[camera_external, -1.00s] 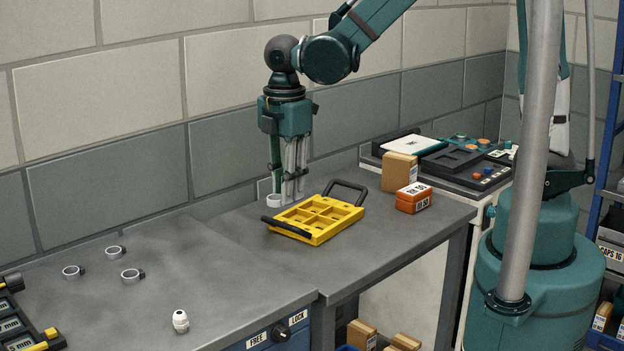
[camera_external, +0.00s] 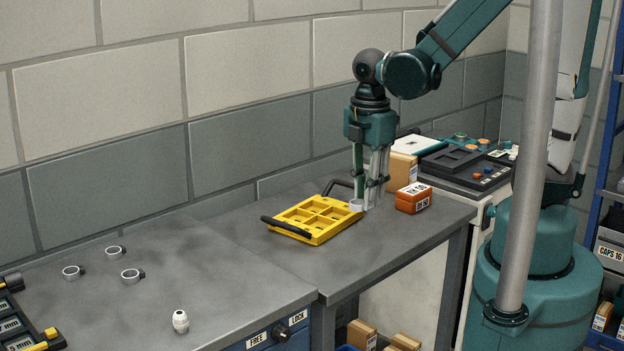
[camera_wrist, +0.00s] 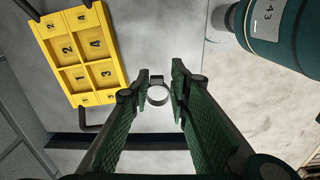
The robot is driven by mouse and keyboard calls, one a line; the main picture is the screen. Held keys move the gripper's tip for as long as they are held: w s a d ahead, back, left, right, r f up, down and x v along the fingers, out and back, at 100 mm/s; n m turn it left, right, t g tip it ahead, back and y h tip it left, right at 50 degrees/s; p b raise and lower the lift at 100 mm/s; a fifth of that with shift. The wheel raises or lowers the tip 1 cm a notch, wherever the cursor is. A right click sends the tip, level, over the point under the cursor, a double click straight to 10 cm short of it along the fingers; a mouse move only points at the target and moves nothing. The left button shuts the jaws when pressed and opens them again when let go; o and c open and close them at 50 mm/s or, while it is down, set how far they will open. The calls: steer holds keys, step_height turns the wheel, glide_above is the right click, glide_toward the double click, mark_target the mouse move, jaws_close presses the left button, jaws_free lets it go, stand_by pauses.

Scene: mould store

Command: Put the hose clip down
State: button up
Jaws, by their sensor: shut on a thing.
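My gripper (camera_external: 364,203) points straight down over the far bench and is shut on a grey ring-shaped hose clip (camera_external: 356,205). In the wrist view the clip (camera_wrist: 164,100) sits between the two green fingertips (camera_wrist: 157,86), its dark lug toward the top. The clip is just off the right side of the yellow tray (camera_external: 311,236), low over the bench top. I cannot tell whether it touches the bench. The tray shows numbered compartments in the wrist view (camera_wrist: 98,51), and they look empty.
An orange-red box (camera_external: 413,198) and a cardboard box (camera_external: 403,170) stand close right of and behind my gripper. The tray has black handles (camera_external: 286,229). A small white fitting (camera_external: 180,321) stands on the near bench (camera_external: 215,270). The bench right of the tray is mostly clear.

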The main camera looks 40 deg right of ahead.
stand_by(0.4)
steer(key=b, duration=0.1)
glide_above(365, 244)
steer(key=shift+f, duration=2.95)
steer(key=shift+f, duration=0.1)
steer(key=shift+f+b, duration=0.75)
steer(key=shift+f, duration=1.2)
steer(key=shift+f, duration=0.25)
steer(key=o, duration=0.8)
steer(key=shift+r, duration=0.1)
steer(key=shift+c, duration=0.2)
steer(key=shift+r, duration=0.2)
steer(key=shift+r+p, duration=1.4)
steer(key=shift+r, duration=4.55)
